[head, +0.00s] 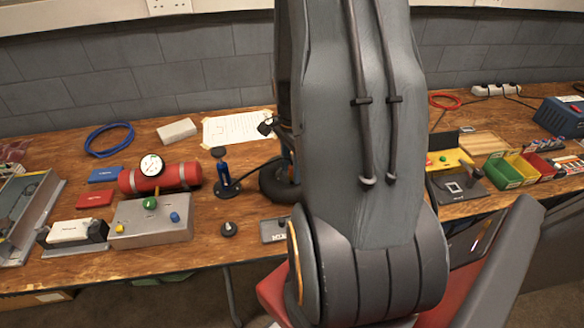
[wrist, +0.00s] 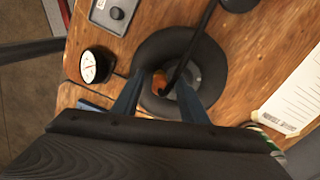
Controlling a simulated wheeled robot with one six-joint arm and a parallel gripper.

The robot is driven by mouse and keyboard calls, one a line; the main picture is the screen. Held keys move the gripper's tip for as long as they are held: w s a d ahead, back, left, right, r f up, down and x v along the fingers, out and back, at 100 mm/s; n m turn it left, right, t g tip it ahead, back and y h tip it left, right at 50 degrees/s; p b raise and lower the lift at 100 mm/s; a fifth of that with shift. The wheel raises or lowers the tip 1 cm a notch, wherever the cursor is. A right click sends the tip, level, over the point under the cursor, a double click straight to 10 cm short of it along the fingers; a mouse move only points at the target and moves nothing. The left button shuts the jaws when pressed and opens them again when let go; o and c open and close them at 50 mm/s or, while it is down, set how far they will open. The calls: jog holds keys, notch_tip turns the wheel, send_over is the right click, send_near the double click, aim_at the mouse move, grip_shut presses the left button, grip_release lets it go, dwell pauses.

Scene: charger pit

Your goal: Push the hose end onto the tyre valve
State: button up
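A black tyre (wrist: 148,55) lies flat on the wooden bench in the wrist view. In the head view the tyre (head: 277,182) is partly hidden by my arm. A thin black hose-like line (wrist: 188,55) crosses the tyre to its middle, where a small orange piece (wrist: 159,82) shows. I cannot tell which of these is the valve or the hose end. My gripper (wrist: 160,80) is over the tyre, its two blue fingers apart on either side of the orange piece. Any contact is unclear.
A small blue-topped stand (head: 222,176) with a black cable is left of the tyre. A round black gauge (wrist: 97,65) and a grey plate (wrist: 116,12) lie near the bench's front edge. A printed sheet (head: 238,127) is behind.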

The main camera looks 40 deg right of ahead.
aim_at(292, 165)
jog(key=shift+r+b, duration=0.55)
jog(key=shift+r, duration=3.35)
jog(key=s+a+r+n, duration=0.1)
jog(key=a+n, duration=0.9)
jog(key=a, duration=0.2)
jog(key=s+a+r+n+t, duration=0.1)
jog(key=a+r+n, duration=0.1)
jog(key=a+n, duration=0.8)
jog(key=shift+s+a, duration=0.3)
jog(key=shift+a, duration=0.85)
